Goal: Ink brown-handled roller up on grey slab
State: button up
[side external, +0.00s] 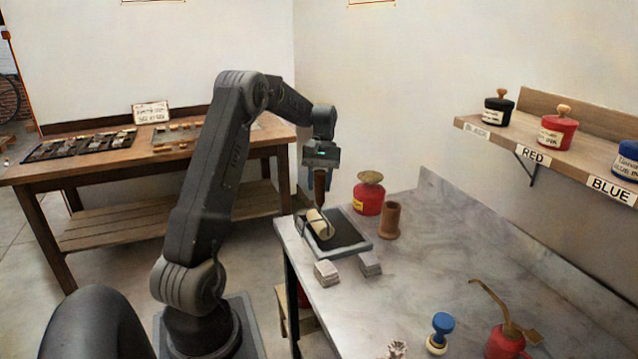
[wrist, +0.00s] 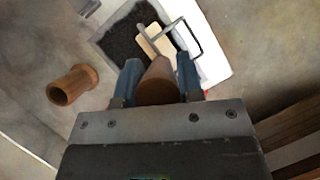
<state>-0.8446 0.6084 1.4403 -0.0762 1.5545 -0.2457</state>
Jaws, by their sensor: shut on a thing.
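The brown-handled roller has a cream cylinder (side external: 320,224) and an upright brown handle (side external: 319,186). My gripper (side external: 320,172) is shut on the handle from above. In the wrist view the handle (wrist: 158,82) is between the two blue-grey fingers of my gripper (wrist: 155,80), and the cream cylinder (wrist: 152,42) shows beyond it with its bent metal frame. The grey slab (side external: 352,249) lies at the marble table's left end with a black inked area. The cylinder is over the slab's left part; I cannot tell whether it touches.
A brown cup (side external: 390,221) and a red can with a brass top (side external: 369,194) stand just behind and right of the slab. Two small pale blocks (side external: 327,273) lie in front. A red oil can (side external: 506,341) and blue-topped stamp (side external: 441,329) stand at front right. The middle marble (side external: 455,245) is clear.

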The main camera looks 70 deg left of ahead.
aim_at(319, 173)
jog(key=shift+w, duration=3.4)
jog(key=shift+s, duration=3.5)
jog(key=shift+w, duration=3.45)
jog(key=shift+s, duration=3.45)
jog(key=shift+r, duration=0.15)
jog(key=shift+r, duration=2.4)
